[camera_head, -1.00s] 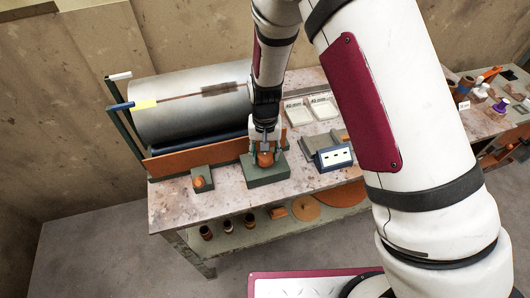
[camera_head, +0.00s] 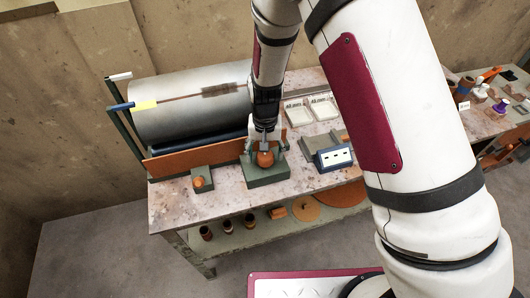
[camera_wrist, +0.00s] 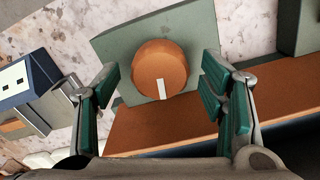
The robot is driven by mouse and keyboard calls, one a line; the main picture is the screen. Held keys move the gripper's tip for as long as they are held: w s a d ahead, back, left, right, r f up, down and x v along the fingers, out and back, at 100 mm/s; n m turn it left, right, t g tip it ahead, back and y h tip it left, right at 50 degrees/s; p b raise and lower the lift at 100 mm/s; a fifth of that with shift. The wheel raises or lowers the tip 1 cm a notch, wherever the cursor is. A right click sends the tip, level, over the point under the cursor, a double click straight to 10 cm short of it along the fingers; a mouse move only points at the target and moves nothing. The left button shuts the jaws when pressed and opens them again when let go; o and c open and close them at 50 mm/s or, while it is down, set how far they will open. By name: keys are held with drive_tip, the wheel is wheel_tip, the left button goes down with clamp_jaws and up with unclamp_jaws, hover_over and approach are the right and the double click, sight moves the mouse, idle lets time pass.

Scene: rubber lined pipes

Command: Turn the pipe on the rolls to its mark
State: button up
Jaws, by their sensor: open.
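The grey pipe (camera_head: 180,115) lies on a dark blue roll (camera_head: 195,145) at the back of the bench. A thin brown line and a dark patch (camera_head: 219,90) run along its upper side. A yellow tag (camera_head: 144,104) is at its left end, beside a blue pointer (camera_head: 122,107) on a green post. A round orange knob (camera_head: 265,159) sits on a green box (camera_head: 266,176) in front; the wrist view shows a white stripe on the knob (camera_wrist: 160,72). My gripper (camera_head: 266,148) is open, its fingers on either side of the knob with visible gaps.
A smaller orange button on a green box (camera_head: 202,180) stands to the left. A blue-framed display (camera_head: 333,157) stands to the right, with white trays (camera_head: 309,107) behind. An orange-brown rail (camera_head: 195,158) runs before the pipe. Bare bench lies along the front edge.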

wheel_tip(320, 180, up, 12)
idle(0.4)
idle(0.4)
wheel_tip(320, 180, up, 8)
drive_tip(key=t, duration=0.1)
hover_over(265, 155)
drive_tip(key=s+d, duration=0.2)
drive_tip(key=d, duration=0.2)
drive_tip(key=s+d+r+t+y, duration=0.1)
drive_tip(key=s+d+r, duration=0.2)
drive_tip(key=r, duration=0.2)
drive_tip(key=s+d+r+t, duration=0.1)
drive_tip(key=s+d+r, duration=0.2)
drive_tip(key=r, duration=0.2)
drive_tip(key=s+d+r+t, duration=0.1)
drive_tip(key=s+d+r, duration=0.2)
drive_tip(key=s, duration=0.4)
drive_tip(key=s+d+r+t+h, duration=0.1)
drive_tip(key=s+d+r, duration=0.2)
drive_tip(key=s+d, duration=0.2)
drive_tip(key=shift+s+r+n+t, duration=0.2)
drive_tip(key=shift+s+n+t, duration=0.1)
drive_tip(key=shift+s, duration=0.65)
